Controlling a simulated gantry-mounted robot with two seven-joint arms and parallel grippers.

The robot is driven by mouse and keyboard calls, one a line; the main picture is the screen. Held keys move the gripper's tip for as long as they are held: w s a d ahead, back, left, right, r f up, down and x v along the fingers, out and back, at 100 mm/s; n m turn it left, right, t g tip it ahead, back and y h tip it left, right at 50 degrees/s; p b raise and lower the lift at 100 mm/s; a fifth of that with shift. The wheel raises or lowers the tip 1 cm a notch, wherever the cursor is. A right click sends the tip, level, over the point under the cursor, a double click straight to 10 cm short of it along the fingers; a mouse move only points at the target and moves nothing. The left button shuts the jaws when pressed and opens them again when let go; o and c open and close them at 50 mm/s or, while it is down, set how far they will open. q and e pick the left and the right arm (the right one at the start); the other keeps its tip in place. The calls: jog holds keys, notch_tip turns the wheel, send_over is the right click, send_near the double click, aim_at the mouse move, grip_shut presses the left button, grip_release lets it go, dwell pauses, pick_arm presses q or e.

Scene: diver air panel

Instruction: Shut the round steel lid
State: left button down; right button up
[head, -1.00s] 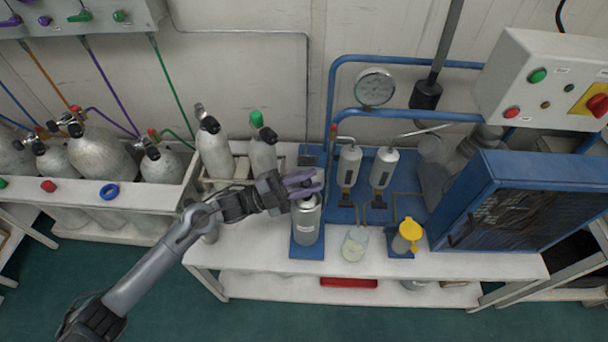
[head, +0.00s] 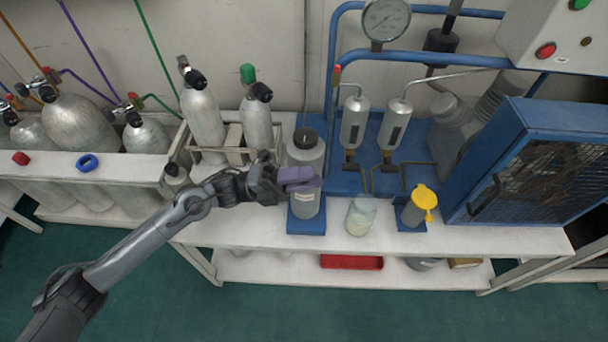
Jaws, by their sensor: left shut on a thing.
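The grey steel canister (head: 306,205) stands upright on a small blue base on the white bench. The round steel lid (head: 308,160) shows as a grey disc at its top, with a dark knob (head: 305,138) towards the back. My left gripper (head: 300,179) comes in from the left, and its purple fingers are shut at the lid's front edge. The fingers cover the place where lid and canister meet, so I cannot tell whether the lid sits flat or is tilted. My right gripper is out of view.
A glass beaker (head: 360,215) and a container with a yellow funnel-like top (head: 424,198) stand close on the right. Grey cylinders (head: 203,120) stand behind on the left. Blue pipes (head: 430,57) and a blue caged unit (head: 530,165) bound the back and right.

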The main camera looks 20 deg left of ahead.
pick_arm(q)
jog(key=shift+f, duration=0.45)
jog(key=c, duration=1)
grip_release()
jog(key=shift+o, duration=0.2)
jog(key=shift+r, duration=0.1)
jog(key=shift+s+a, duration=0.1)
jog(key=shift+a, duration=0.35)
jog(key=p+v, duration=0.2)
jog(key=v, duration=0.4)
jog(key=shift+a+f, duration=0.2)
jog(key=shift+f, duration=0.15)
jog(key=shift+s, duration=0.15)
